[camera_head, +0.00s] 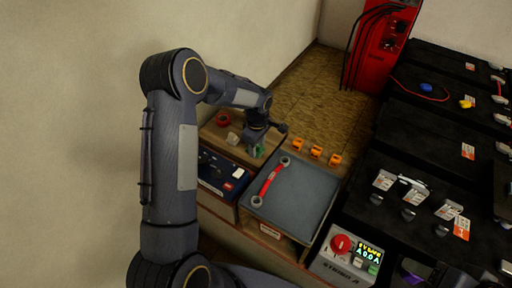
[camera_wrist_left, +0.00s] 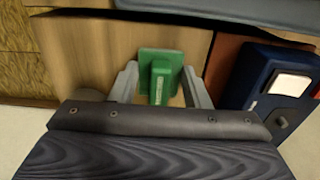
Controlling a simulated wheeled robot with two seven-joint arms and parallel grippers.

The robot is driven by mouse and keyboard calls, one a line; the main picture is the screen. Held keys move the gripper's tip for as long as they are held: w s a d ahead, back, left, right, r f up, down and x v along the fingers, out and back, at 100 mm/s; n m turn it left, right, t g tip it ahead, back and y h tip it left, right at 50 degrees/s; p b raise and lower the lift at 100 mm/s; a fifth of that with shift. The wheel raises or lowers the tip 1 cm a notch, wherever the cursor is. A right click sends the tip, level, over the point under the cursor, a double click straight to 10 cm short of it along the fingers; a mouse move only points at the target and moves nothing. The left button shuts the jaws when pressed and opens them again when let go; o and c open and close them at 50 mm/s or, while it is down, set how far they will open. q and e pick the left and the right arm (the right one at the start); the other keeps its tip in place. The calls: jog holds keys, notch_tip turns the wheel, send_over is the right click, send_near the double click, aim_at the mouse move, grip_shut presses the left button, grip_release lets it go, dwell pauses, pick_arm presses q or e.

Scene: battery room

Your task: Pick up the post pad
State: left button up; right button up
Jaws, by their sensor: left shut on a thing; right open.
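The post pad, which I take to be the green block with a square plate, shows in the left wrist view (camera_wrist_left: 160,75) between the two grey fingers of my left gripper (camera_wrist_left: 160,88). In the head view the green pad (camera_head: 257,151) shows below my left gripper (camera_head: 258,146) above the wooden bench. The left gripper is shut on it. Whether the pad touches the bench is hard to tell. What seems to be my right gripper (camera_head: 425,271) shows dark and partly cut off at the lower right edge of the head view.
A red ring (camera_head: 223,119) and a pale piece (camera_head: 233,138) lie behind the blue box (camera_head: 215,178). A grey mat (camera_head: 300,200) carries a red-handled bar (camera_head: 269,184). Several orange clips (camera_head: 316,151) stand behind it. Black batteries (camera_head: 424,133) fill the right side.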

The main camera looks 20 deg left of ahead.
aim_at(258, 146)
pick_arm(q)
jog(key=shift+r, duration=0.25)
jog(key=r, duration=0.3)
jog(key=shift+s+d+r, duration=0.15)
jog(key=shift+d, duration=0.05)
jog(key=s+d+r, duration=0.9)
jog(key=s, duration=0.1)
jog(key=shift+s+r, duration=0.1)
jog(key=o, duration=0.3)
jog(key=shift+c, duration=1.2)
